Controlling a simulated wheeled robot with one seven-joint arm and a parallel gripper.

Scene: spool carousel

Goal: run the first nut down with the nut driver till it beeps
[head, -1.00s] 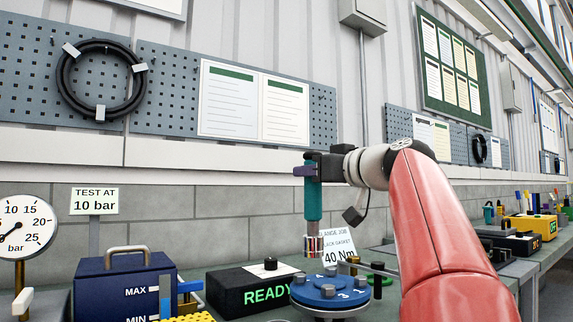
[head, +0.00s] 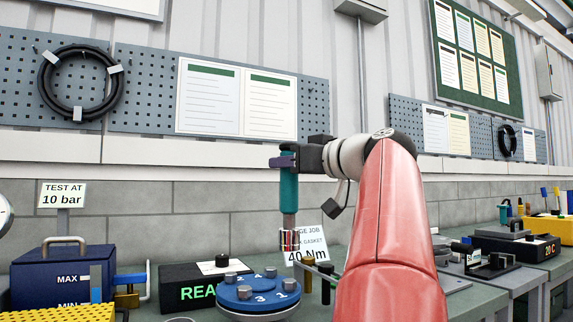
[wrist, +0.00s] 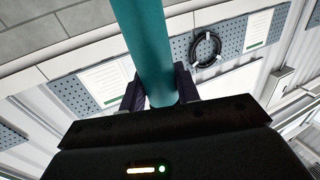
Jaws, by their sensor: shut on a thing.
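My gripper (head: 283,162) is shut on the teal nut driver (head: 288,192) and holds it upright. The driver's grip also shows between the fingers in the wrist view (wrist: 150,50). Its metal shaft and socket (head: 289,240) point down above the right rear part of the blue round flange (head: 240,296). The flange has numbers on top and several grey nuts or bolt heads, one at its right edge (head: 289,285). I cannot tell whether the socket touches a nut. A light strip and a green light show on my gripper body in the wrist view.
A black box reading READY (head: 190,290) stands left of the flange. A blue tank (head: 62,277) with MAX and MIN marks is farther left. A 40 Nm card (head: 307,247) and dark posts (head: 326,285) stand close behind and right of the flange.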

